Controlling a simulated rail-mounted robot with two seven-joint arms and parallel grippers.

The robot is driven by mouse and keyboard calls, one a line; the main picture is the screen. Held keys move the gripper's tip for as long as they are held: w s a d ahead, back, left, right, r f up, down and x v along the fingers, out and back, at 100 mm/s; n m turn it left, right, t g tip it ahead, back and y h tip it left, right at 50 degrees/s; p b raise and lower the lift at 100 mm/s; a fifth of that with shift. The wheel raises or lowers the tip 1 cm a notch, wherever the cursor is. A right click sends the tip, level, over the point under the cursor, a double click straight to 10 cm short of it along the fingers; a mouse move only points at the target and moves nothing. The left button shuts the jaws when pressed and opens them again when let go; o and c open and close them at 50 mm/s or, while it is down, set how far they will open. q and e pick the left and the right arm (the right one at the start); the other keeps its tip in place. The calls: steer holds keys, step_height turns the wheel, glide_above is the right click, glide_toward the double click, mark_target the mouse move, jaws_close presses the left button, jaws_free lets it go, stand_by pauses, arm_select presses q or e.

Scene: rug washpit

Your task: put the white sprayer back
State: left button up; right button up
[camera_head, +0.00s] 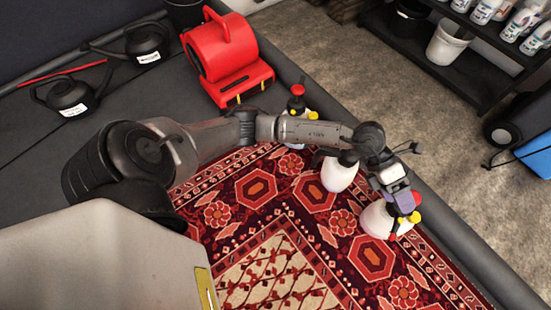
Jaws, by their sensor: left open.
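Several white-bodied sprayers stand on the red patterned rug. The front right sprayer (380,219) has red and yellow parts at its head. A second white sprayer (338,176) stands to its left and farther back, its top partly hidden by my left arm. A third sprayer (297,103), with a red top and yellow parts, is farther back, its body largely behind the arm. My left gripper (400,188) is open over the head of the front right sprayer. I cannot tell whether it touches the sprayer. My right gripper is out of view.
A red blower (226,60) stands at the rug's back edge. Two black watering cans (68,95) (147,42) are at the left. A dark raised edge (468,255) runs along the right side. Beyond it are a shelf with bottles and a white bucket (449,42).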

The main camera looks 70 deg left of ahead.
arm_select(q)
step_height(320, 180, up, 7)
steer(key=s+d+n+t+h, duration=0.25)
steer(key=n+t+h, duration=0.25)
steer(key=n+t, duration=0.4)
steer(key=s+a+f+n+t+y, duration=0.1)
steer(key=a+f+n+t+y, duration=0.1)
steer(key=a+n+t+y, duration=0.9)
steer(key=s+a+f+n+g+y, duration=0.3)
steer(key=s+f+n+g+y, duration=0.65)
steer(key=n, duration=0.45)
steer(key=s+f+g+h, duration=0.2)
steer(key=s+f+g, duration=0.2)
steer(key=s, duration=0.4)
steer(key=s+d+f+n+g+h, duration=0.1)
steer(key=s+f+g, duration=0.3)
steer(key=s, duration=0.4)
steer(key=shift+d+n+g+h, duration=0.2)
steer(key=shift+n+g+h, duration=0.15)
steer(key=shift+g, duration=0.4)
